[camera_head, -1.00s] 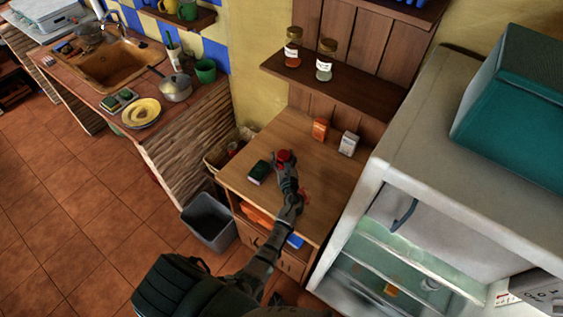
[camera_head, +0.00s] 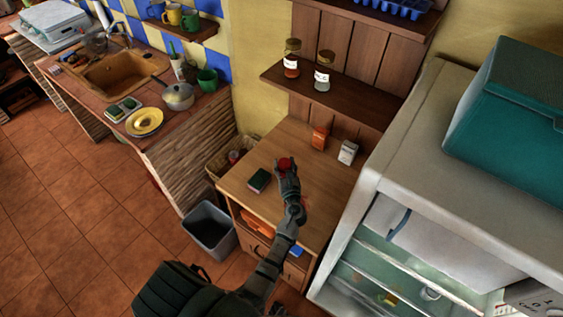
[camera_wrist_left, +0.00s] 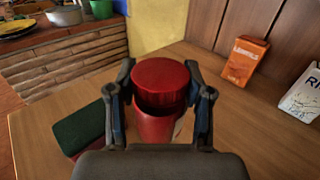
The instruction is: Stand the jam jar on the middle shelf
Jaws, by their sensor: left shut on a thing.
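The jam jar (camera_wrist_left: 156,122), red with a red lid, is upright between the two fingers of my left gripper (camera_wrist_left: 160,88) in the left wrist view. The gripper is shut on it. In the head view the jar's red lid (camera_head: 286,163) shows at the tip of my left gripper (camera_head: 287,172), over the wooden cabinet top (camera_head: 235,187). I cannot tell whether its base touches the wood. The middle shelf (camera_head: 345,98) is on the back panel above. My right gripper is not in view.
Two gold-lidded jars, one reddish (camera_head: 291,62) and one pale (camera_head: 322,76), stand on the shelf's left part; its right part is clear. An orange box (camera_head: 319,138), a white box (camera_head: 347,152) and a green-topped block (camera_head: 259,180) are on the cabinet. A fridge (camera_head: 425,150) stands right.

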